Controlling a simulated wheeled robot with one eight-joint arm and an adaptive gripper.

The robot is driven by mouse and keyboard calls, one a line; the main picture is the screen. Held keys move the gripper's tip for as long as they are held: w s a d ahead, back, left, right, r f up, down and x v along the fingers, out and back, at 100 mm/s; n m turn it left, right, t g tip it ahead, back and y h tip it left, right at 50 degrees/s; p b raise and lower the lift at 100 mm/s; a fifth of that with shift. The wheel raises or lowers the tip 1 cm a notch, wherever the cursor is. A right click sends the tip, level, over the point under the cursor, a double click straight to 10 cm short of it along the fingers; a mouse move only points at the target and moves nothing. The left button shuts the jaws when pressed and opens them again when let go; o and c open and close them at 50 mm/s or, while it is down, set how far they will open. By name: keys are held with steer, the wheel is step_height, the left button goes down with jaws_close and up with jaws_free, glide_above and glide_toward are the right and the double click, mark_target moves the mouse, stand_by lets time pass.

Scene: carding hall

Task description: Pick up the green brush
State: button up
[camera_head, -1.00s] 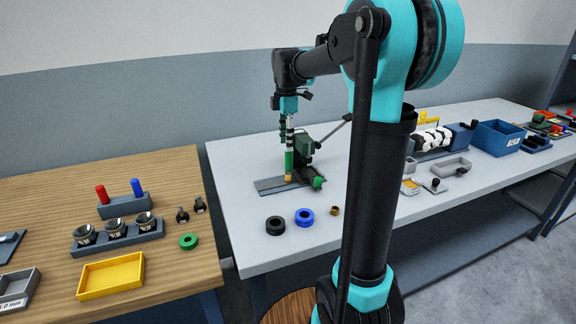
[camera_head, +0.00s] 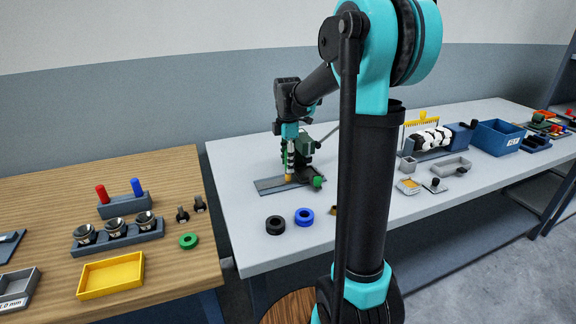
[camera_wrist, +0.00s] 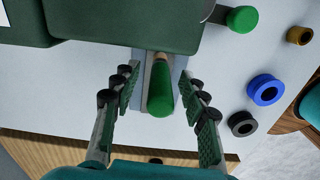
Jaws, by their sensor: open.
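The green brush (camera_wrist: 160,98) shows in the wrist view as a rounded green handle with a tan part beyond it. It lies between the two spread fingers of my gripper (camera_wrist: 159,80), with a visible gap on each side. In the head view my gripper (camera_head: 289,152) points down over the white table, and the tan lower part of the brush (camera_head: 289,174) shows below it. The fingers hide most of the green handle there. The brush looks roughly upright over a grey metal plate (camera_head: 268,187).
A dark green machine (camera_head: 304,147) with a green knob (camera_head: 318,182) stands close beside the brush. A black ring (camera_head: 275,225) and a blue ring (camera_head: 304,217) lie in front. The wooden table (camera_head: 45,195) at left holds a yellow tray (camera_head: 111,290). A blue bin (camera_head: 498,138) stands right.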

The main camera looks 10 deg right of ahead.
jaws_close()
step_height(320, 180, up, 20)
stand_by(0.9)
